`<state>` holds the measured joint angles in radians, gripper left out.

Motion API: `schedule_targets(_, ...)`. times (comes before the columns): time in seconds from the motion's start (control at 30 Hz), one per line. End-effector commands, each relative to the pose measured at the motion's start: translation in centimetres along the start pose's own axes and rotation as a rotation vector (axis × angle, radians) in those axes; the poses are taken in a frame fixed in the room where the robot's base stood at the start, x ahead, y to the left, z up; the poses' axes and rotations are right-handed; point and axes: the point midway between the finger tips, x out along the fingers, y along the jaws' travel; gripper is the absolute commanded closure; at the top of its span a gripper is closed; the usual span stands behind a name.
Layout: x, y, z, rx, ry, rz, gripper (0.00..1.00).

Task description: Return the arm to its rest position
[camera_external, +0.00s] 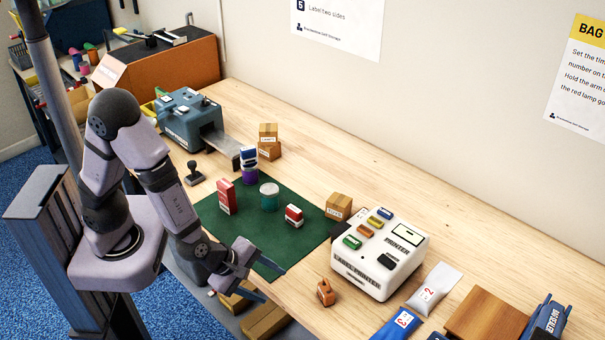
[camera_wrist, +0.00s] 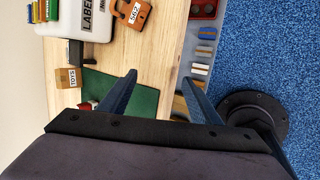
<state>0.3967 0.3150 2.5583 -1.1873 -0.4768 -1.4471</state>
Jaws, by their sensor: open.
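My gripper (camera_external: 275,279) is at the front edge of the wooden table, close to the near corner of a green mat. Its two fingers are spread apart with nothing between them. In the wrist view the open fingers (camera_wrist: 158,92) show over the table's edge, one over the mat side and one toward the floor side. My arm is bent, with its forearm reaching down from the elbow to the gripper.
Cartons (camera_external: 265,320) lie below the table edge.

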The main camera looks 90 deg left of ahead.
Motion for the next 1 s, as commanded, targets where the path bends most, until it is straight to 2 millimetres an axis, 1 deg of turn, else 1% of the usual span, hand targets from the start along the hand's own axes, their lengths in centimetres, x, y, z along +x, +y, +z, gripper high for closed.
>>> schedule_targets(0.03, 0.0, -0.4, 1.0, 0.119, -0.056, -0.045, 0.42)
schedule_targets(0.07, -0.1, -0.8, 1.6, 0.210, -0.091, -0.075, 0.42)
schedule_targets(0.13, -0.8, -1.9, 2.6, 0.448, -0.180, -0.140, 0.42)
schedule_targets(0.17, -1.2, -2.3, 2.8, 0.554, -0.217, -0.163, 0.42)
schedule_targets(0.2, -1.8, -2.9, 2.9, 0.699, -0.265, -0.192, 0.42)
schedule_targets(0.27, -2.6, -3.7, 2.4, 0.921, -0.330, -0.229, 0.42)
schedule_targets(0.3, -3.2, -4.1, 1.8, 1.067, -0.370, -0.252, 0.42)
schedule_targets(0.37, -4.1, -4.7, 0.5, 1.281, -0.420, -0.284, 0.42)
schedule_targets(0.4, -4.6, -5.0, -0.5, 1.416, -0.449, -0.307, 0.42)
schedule_targets(0.47, -5.3, -5.3, -2.3, 1.602, -0.484, -0.340, 0.42)
schedule_targets(0.5, -5.8, -5.3, -3.6, 1.713, -0.504, -0.364, 0.42)
schedule_targets(0.6, -6.7, -5.3, -6.5, 1.939, -0.539, -0.423, 0.42)
schedule_targets(0.7, -7.4, -5.0, -8.7, 2.091, -0.562, -0.474, 0.42)
schedule_targets(0.8, -7.8, -4.9, -10.0, 2.175, -0.576, -0.508, 0.42)
schedule_targets(0.9, -8.0, -4.8, -10.4, 2.207, -0.581, -0.521, 0.42)
schedule_targets(1.0, -8.1, -4.8, -10.5, 2.211, -0.582, -0.523, 0.42)
